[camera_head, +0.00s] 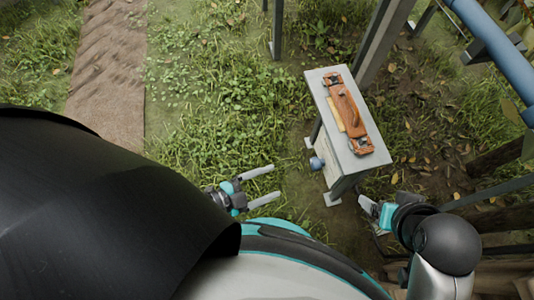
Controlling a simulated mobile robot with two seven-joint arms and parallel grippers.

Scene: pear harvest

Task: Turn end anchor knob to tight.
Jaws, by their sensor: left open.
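A small blue knob (317,163) sticks out from the left side of a pale grey stand (352,173), low on its near end. I cannot read its turned position. My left gripper (275,181) is open and empty, its two pale fingers pointing right toward the knob, with a clear gap between them and it. My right gripper (368,207) is at the lower right, just below the near end of the stand. Its fingers are seen too narrowly to tell whether they are open.
An orange-brown tool (347,112) with metal fittings lies on top of the stand. A grey post (382,42) rises behind it. A blue pipe (495,50) crosses the upper right. Grass lies left of the stand, with a brown path (108,70) beyond.

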